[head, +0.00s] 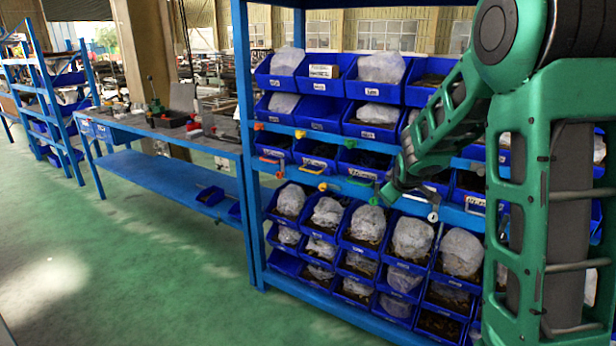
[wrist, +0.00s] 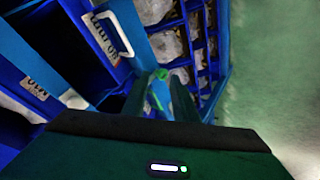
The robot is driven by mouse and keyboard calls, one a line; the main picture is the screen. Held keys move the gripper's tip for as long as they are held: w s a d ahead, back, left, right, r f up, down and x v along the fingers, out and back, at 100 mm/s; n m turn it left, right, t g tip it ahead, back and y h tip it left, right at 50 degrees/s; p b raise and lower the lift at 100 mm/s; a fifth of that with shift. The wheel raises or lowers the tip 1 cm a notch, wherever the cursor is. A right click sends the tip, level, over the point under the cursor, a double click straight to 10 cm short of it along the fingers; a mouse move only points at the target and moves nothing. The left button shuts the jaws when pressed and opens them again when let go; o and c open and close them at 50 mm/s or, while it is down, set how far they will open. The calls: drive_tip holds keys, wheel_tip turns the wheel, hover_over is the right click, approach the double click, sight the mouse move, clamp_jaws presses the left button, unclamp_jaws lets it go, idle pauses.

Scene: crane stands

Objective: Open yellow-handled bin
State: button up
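A green knob-like part shows beyond or between the fingertips. The yellow handle is not clearly seen in the wrist view.
Bins with bagged parts (head: 364,224) fill the rows below. A blue workbench (head: 170,140) stands left of the rack. The green floor (head: 130,250) in front is clear.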

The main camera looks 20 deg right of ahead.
drive_tip(key=w+a+f+n+t+y, duration=0.2)
drive_tip(key=w+a+n+t, duration=0.3)
drive_tip(key=w+a, duration=0.5)
drive_tip(key=w+a+f+n+t+y, duration=0.25)
drive_tip(key=w+a+n, duration=0.5)
drive_tip(key=w, duration=0.55)
drive_tip(key=w+f, duration=0.1)
drive_tip(key=w, duration=0.9)
drive_tip(key=shift+a+m+h, duration=0.2)
drive_tip(key=shift+m+h, duration=0.15)
drive_tip(key=shift+h, duration=0.1)
drive_tip(key=shift+w+t, duration=0.1)
drive_tip(key=shift+t, duration=0.15)
clamp_jaws()
drive_tip(key=shift+f, duration=0.15)
